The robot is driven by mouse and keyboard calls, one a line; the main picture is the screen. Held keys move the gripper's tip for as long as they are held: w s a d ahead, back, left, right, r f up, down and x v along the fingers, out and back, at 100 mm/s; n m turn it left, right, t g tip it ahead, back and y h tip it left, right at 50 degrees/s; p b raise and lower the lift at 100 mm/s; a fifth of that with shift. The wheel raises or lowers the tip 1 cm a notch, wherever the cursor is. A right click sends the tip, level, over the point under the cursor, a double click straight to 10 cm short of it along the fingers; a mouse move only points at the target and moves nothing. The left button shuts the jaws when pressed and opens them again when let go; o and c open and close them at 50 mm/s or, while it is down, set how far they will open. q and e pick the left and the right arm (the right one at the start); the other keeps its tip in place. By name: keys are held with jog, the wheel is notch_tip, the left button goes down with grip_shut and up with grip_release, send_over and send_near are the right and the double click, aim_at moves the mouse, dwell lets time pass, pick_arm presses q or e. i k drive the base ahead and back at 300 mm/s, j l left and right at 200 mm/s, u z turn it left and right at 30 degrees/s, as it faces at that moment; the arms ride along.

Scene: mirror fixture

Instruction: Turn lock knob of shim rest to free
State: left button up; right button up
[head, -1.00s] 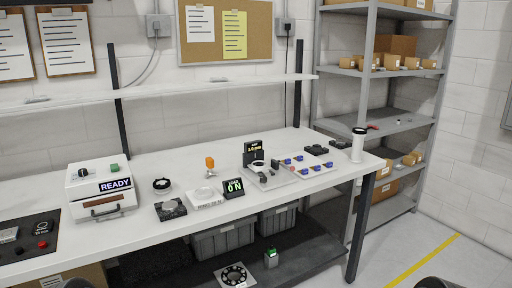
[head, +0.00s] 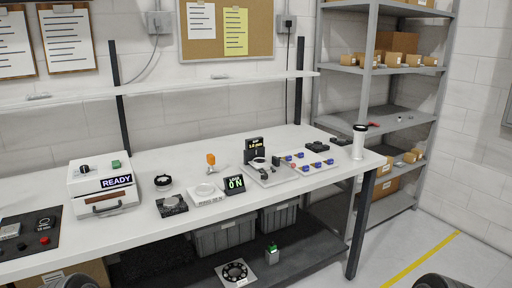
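No part is readable as the shim rest or its lock knob at this size. In the head view, a grey fixture plate (head: 257,178) with small dark parts and a black display (head: 254,146) stands on the bench right of centre. A small orange piece (head: 211,159) stands upright on a pale base left of it. Any knob's setting is too small to tell. Neither gripper's fingers show; only dark rounded parts, probably of my arms, edge in at the bottom.
A white box marked READY (head: 103,186) and a dark control panel (head: 30,236) are at the left of the bench (head: 120,234). A pale tray with several blue parts (head: 308,165) and a white cylinder (head: 358,143) are at the right. The bench's front strip is mostly clear.

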aim_at(263, 175)
jog(key=z, duration=0.35)
jog(key=i+j+z, duration=0.15)
jog(key=z, duration=0.3)
jog(key=j+z, duration=0.3)
jog(key=z, duration=0.15)
jog(key=i+j+z, duration=0.1)
jog(key=j+z, duration=0.2)
jog(key=z, duration=0.15)
jog(key=j+z, duration=0.35)
jog(key=j, duration=1.3)
